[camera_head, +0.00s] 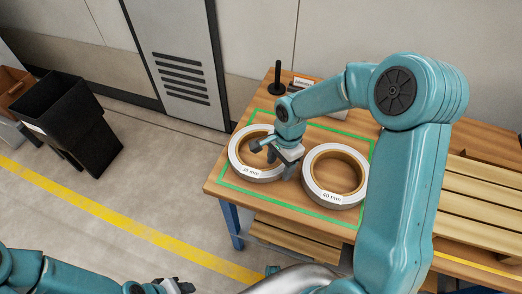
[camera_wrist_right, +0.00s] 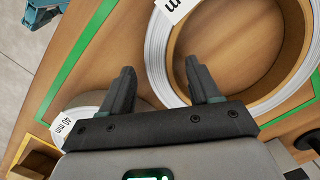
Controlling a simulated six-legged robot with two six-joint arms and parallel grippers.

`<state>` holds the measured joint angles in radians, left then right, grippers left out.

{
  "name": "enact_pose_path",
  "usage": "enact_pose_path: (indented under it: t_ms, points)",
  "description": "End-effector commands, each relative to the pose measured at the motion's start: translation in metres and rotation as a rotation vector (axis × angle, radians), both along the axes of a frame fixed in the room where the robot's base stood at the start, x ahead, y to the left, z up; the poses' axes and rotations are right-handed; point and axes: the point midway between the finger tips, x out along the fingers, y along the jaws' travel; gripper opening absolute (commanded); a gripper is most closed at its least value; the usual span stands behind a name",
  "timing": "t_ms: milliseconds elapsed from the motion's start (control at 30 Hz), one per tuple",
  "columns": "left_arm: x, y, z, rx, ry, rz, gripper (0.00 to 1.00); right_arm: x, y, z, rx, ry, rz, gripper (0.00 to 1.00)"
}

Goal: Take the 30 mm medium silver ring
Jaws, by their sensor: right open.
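The medium silver ring (camera_head: 240,163) lies flat on the wooden table, at the left inside a green outline. Its white tag appears to read 30 mm, though the first digit is blurred. In the right wrist view the ring (camera_wrist_right: 164,62) shows large, with a brown inner face and a partly cropped tag. My right gripper (camera_head: 273,158) is open above the ring's right side. In the wrist view its fingers (camera_wrist_right: 160,85) appear on either side of the ring's wall; contact cannot be told. My left gripper (camera_head: 172,286) is at the bottom edge, its jaws unclear.
A similar ring tagged 40 mm (camera_head: 335,199) lies close to the right; it is partly behind my gripper in the wrist view (camera_wrist_right: 62,128). A black post (camera_head: 278,78) and a small sign (camera_head: 303,82) stand at the back. Wooden slats (camera_head: 480,205) lie at the right.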

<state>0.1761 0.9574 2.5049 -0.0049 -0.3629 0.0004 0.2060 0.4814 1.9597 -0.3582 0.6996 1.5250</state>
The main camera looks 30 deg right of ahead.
Motion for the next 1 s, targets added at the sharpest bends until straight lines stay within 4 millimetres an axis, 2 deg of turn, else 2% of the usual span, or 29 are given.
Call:
enact_pose_path:
  t_ms: [100, 333, 367, 500, 533, 567, 867, 1000]
  points:
    - [0.0, 0.0, -0.001, 0.0, 0.0, 0.0, 0.43, 0.0, 0.002, -0.013, 0.001, 0.001, 0.001, 0.62]
    - [0.0, 0.0, -0.001, 0.0, 0.0, 0.0, 0.43, 0.001, 0.002, -0.015, 0.001, -0.002, 0.001, 0.62]
    - [0.0, 0.0, -0.001, 0.0, 0.0, 0.0, 0.43, 0.001, 0.002, -0.015, 0.001, -0.002, 0.001, 0.59]
    - [0.0, 0.0, -0.001, 0.0, 0.0, 0.0, 0.43, 0.001, 0.002, -0.014, 0.001, -0.002, 0.001, 0.13]
    - [0.0, 0.0, -0.001, 0.0, 0.0, 0.0, 0.43, 0.001, 0.002, -0.014, 0.001, -0.002, 0.001, 0.03]
    - [0.0, 0.0, -0.001, 0.0, 0.0, 0.0, 0.43, 0.001, 0.002, -0.014, 0.001, -0.002, 0.001, 0.0]
    - [0.0, 0.0, 0.0, 0.0, 0.0, 0.0, 0.43, 0.003, 0.002, -0.012, 0.0, -0.006, 0.0, 0.0]
    - [0.0, 0.0, 0.0, 0.0, 0.0, 0.0, 0.43, 0.003, 0.002, -0.005, 0.0, -0.007, -0.001, 0.0]
